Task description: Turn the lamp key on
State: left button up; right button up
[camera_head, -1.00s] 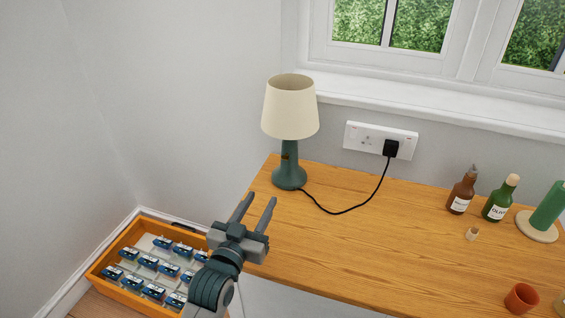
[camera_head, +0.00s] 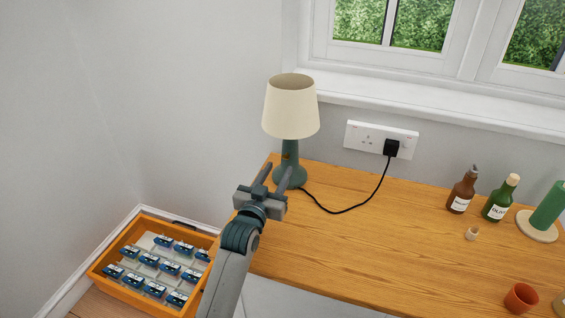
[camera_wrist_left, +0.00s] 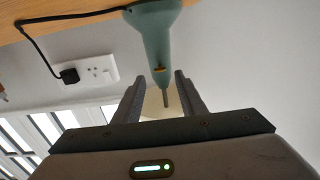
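The lamp (camera_head: 290,110) has a cream shade and a teal base (camera_head: 288,178), and it stands upright at the desk's back left corner. A small brass-coloured fitting (camera_head: 286,156) shows on its stem. My left gripper (camera_head: 277,169) is open, in front of the lamp base, with its fingers pointing at it. In the left wrist view, upside down, the lamp body (camera_wrist_left: 154,35) comes down between the two spread fingers (camera_wrist_left: 160,80). The brass fitting (camera_wrist_left: 159,67) and a thin grey rod (camera_wrist_left: 166,98) show between them. I cannot tell if either finger touches. My right gripper is not in view.
A black cord runs from the lamp to a wall socket (camera_head: 367,136). Two bottles (camera_head: 461,192), a green candle (camera_head: 549,207) and a terracotta cup (camera_head: 521,298) stand at the right of the wooden desk (camera_head: 400,240). An orange crate (camera_head: 105,262) is below left.

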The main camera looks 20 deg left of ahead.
aim_at(286, 157)
pick_arm(q)
jog(key=shift+w+d, duration=0.1)
jog(key=shift+w, duration=2.4)
grip_shut()
